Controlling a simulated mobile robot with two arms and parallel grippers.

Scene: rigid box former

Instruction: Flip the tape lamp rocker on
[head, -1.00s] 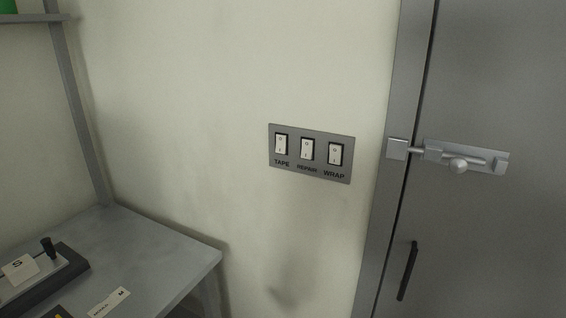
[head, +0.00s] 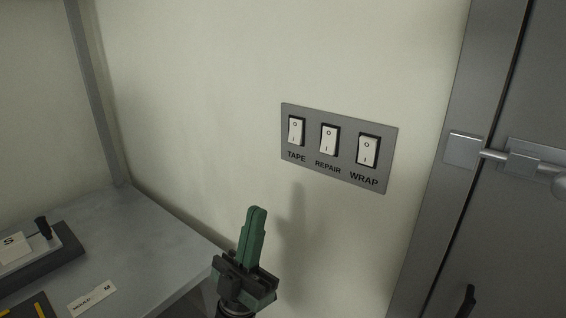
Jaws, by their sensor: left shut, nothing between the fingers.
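A grey switch plate (head: 338,174) is on the pale wall, with three white rockers in black frames. The TAPE rocker (head: 296,131) is the leftmost, above the label TAPE. Its face is marked O at the top and I at the bottom; I cannot tell for sure which end is pressed in. The REPAIR rocker (head: 329,140) is in the middle and the WRAP rocker (head: 367,151) on the right. My left gripper (head: 256,211) has green fingers, shut and empty, pointing up. It is below and left of the plate, apart from it.
A grey table (head: 150,242) stands at the lower left, with a dark device (head: 45,262) and a label card (head: 92,299) on it. A grey door with a sliding bolt (head: 520,160) is at the right. The wall around the plate is clear.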

